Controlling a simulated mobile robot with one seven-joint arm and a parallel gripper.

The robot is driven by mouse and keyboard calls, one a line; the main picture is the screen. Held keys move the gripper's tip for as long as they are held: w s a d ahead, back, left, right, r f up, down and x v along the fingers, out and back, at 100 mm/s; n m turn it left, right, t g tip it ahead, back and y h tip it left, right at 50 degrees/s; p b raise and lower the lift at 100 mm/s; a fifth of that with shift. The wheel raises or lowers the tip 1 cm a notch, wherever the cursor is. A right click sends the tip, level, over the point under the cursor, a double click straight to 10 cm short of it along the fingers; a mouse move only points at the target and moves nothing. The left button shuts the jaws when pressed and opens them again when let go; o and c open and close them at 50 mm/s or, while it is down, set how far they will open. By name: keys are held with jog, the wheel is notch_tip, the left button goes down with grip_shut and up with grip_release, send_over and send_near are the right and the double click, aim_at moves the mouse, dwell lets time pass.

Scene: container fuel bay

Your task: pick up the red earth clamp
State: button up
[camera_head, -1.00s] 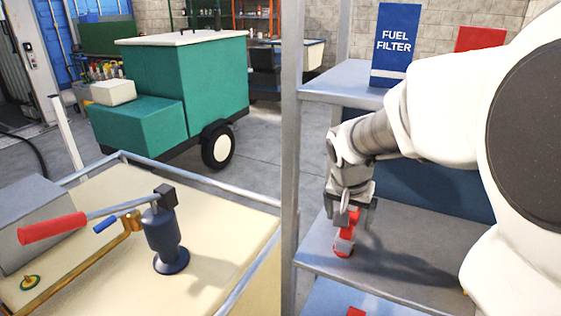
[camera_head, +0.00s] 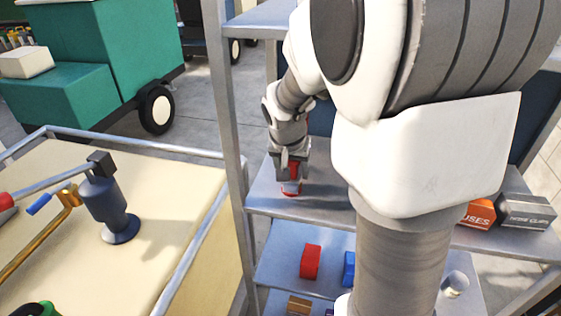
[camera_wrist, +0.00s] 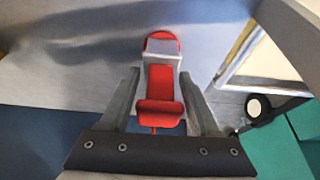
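The red earth clamp (camera_wrist: 160,107) stands out in the wrist view, with a grey band near its far end and a round red end beyond. In the head view the clamp (camera_head: 291,188) is a small red piece on the grey shelf, partly hidden by my gripper (camera_head: 290,170). My gripper (camera_wrist: 160,78) is open, with one finger on each side of the clamp. Narrow gaps show between the fingers and the clamp, so it does not look gripped.
The grey shelf (camera_head: 325,205) has an upright post (camera_head: 228,120) left of my gripper. A lower shelf holds a red block (camera_head: 311,261) and a blue one (camera_head: 348,268). Orange and grey boxes (camera_head: 527,212) sit right. A cream-topped bench (camera_head: 165,180) stands left.

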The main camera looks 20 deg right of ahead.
grip_shut()
jog(key=shift+r, duration=0.1)
jog(key=shift+r, duration=0.5)
jog(key=r, duration=0.1)
jog(key=r+p, duration=0.1)
jog(key=r, duration=0.1)
jog(key=shift+s+r, duration=0.2)
jog(key=shift+r, duration=0.05)
jog(key=s+a+r, duration=0.1)
jog(key=s+r, duration=0.5)
jog(key=s, duration=0.5)
jog(key=shift+r+p, duration=0.2)
jog(key=shift+p, duration=0.25)
jog(key=shift+s, duration=0.1)
jog(key=shift+a+f, duration=0.1)
